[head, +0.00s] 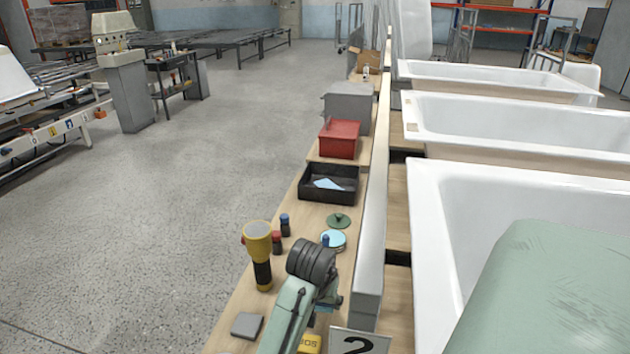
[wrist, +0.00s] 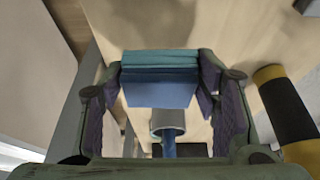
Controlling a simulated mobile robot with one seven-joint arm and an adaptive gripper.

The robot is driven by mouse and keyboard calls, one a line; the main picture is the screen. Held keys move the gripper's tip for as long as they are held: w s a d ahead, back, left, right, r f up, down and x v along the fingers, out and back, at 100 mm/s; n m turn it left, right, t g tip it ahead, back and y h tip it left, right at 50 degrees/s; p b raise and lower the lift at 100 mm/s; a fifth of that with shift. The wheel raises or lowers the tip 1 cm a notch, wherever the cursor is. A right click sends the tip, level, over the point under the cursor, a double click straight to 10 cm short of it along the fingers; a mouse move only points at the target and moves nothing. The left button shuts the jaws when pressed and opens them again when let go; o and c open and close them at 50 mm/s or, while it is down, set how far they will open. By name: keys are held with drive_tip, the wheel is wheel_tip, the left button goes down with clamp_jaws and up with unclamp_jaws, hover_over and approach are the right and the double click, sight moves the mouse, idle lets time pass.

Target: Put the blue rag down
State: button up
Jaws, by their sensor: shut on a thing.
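The blue rag (wrist: 160,82) shows in the wrist view as a folded stack of blue and teal layers. My gripper (wrist: 160,70) is shut on it, with one finger at each side of the rag. The rag appears held above the wooden bench surface (wrist: 125,25); I cannot tell the gap between them.
A yellow and black flashlight (head: 260,250) stands left of my arm, also at right in the wrist view (wrist: 285,105). Small bottles (head: 284,225), a light-blue round tin (head: 333,239), a black tray (head: 329,184) and a red bin (head: 340,139) stand farther along. White tubs (head: 500,117) are right.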

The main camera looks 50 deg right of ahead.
drive_tip(key=shift+w+d+f, duration=0.1)
drive_tip(key=shift+w+d, duration=0.05)
drive_tip(key=shift+w, duration=0.75)
drive_tip(key=shift+s+d+f, duration=0.15)
drive_tip(key=shift+f, duration=0.3)
drive_tip(key=shift+a+f, duration=0.2)
drive_tip(key=shift+f, duration=1.1)
drive_tip(key=shift+f, duration=0.1)
drive_tip(key=shift+a+f, duration=0.1)
drive_tip(key=shift+f, duration=0.45)
drive_tip(key=o, duration=1.1)
drive_tip(key=shift+f, duration=0.25)
drive_tip(key=shift+r, duration=0.1)
